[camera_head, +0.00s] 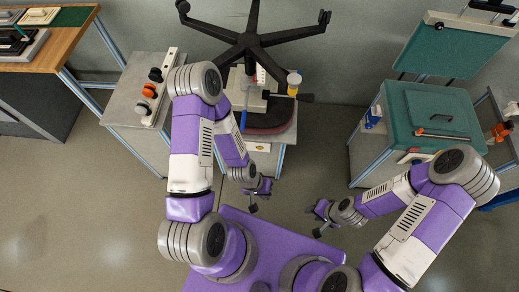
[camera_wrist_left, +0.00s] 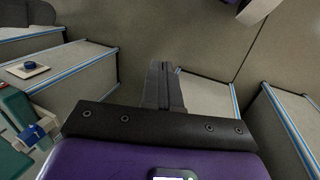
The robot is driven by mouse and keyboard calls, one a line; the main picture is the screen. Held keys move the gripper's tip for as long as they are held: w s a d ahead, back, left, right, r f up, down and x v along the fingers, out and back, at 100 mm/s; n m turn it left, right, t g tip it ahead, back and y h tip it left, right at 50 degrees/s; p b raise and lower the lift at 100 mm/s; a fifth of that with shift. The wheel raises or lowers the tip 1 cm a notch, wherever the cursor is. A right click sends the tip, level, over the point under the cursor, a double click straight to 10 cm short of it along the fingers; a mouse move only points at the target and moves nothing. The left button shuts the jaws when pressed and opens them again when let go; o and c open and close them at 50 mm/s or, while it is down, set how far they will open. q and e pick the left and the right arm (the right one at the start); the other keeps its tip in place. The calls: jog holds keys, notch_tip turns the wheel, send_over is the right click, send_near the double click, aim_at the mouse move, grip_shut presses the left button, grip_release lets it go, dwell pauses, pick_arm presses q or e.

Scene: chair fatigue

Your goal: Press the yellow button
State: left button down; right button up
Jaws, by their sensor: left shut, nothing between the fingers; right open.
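A small yellow spot that looks like the yellow button (camera_head: 259,148) shows on a white panel at the front of the grey stand under the upturned chair, in the head view; it is too small to make out clearly. My left gripper (camera_head: 254,205) is in front of and below that stand in the picture, apart from the button. Its fingers (camera_wrist_left: 165,88) are together and empty in the left wrist view, where no yellow button shows. My right gripper (camera_head: 319,227) is open and empty, to the right of the left one, over the floor.
A chair base (camera_head: 248,40) with dark legs stands over the stand. A grey cabinet (camera_head: 123,105) with orange and black knobs is on the left; a green case (camera_head: 436,115) on a cabinet is on the right. A blue knob on a plate (camera_wrist_left: 29,68) shows in the wrist view.

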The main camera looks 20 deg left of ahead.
aim_at(260, 148)
pick_arm(q)
notch_tip(260, 148, down, 16)
jog(key=w+d+n+h+b, duration=0.25)
jog(key=n+h+b, duration=0.4)
jog(key=n, duration=0.95)
jog(key=w+a+f+n+t+y+b, duration=0.4)
jog(key=w+a+f+n+t, duration=0.5)
jog(key=n, duration=0.8)
jog(key=w+a+t, duration=0.3)
jog(key=a, duration=0.1)
jog(key=shift+w+f+n, duration=0.3)
jog(key=shift+w+f, duration=0.05)
jog(key=w+a+b, duration=0.2)
jog(key=w+b, duration=0.2)
jog(key=w, duration=0.4)
jog(key=shift+w+a+b, duration=0.2)
jog(key=shift+w+b, duration=0.05)
jog(key=shift+b, duration=0.15)
